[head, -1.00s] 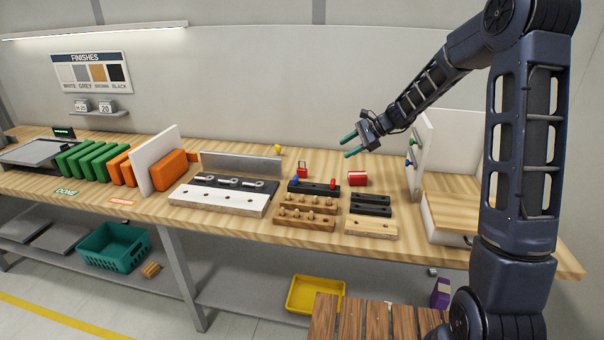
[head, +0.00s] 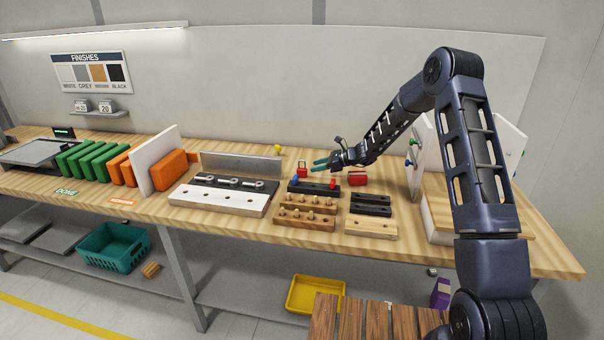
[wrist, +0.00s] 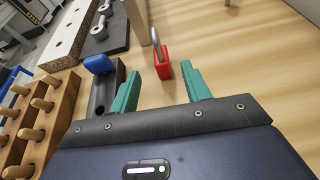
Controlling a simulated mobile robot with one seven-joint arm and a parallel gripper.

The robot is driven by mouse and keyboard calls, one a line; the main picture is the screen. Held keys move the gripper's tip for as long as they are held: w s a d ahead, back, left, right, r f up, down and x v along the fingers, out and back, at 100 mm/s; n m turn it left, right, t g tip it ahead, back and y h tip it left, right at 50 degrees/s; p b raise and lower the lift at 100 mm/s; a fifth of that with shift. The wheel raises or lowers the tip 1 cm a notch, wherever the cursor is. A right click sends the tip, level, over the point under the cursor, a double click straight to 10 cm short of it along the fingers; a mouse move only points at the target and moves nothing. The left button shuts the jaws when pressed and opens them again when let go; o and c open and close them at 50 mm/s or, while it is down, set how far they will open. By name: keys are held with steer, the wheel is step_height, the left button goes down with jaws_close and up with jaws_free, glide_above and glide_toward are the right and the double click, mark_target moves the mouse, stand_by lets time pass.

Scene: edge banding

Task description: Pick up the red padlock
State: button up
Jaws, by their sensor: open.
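The red padlock (head: 302,172) stands upright on the bench behind the black block with the blue and red pegs. In the wrist view the padlock (wrist: 162,66) shows its red body and grey shackle, ahead of my fingertips and roughly between their lines. My gripper (head: 320,164) is open with green fingers and is just right of the padlock in the head view. In the wrist view my gripper (wrist: 162,82) has nothing between its fingers, and the padlock is a little beyond the tips.
The black block (head: 314,188) with its blue peg (wrist: 98,64) is close by the left finger. Bare bench (wrist: 245,60) lies right of the padlock.

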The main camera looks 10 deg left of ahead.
mark_target(298, 168)
steer(key=x, duration=0.9)
steer(key=shift+w+a+f, duration=0.1)
steer(key=shift+a+f, duration=0.1)
steer(key=shift+a, duration=0.1)
jaws_close()
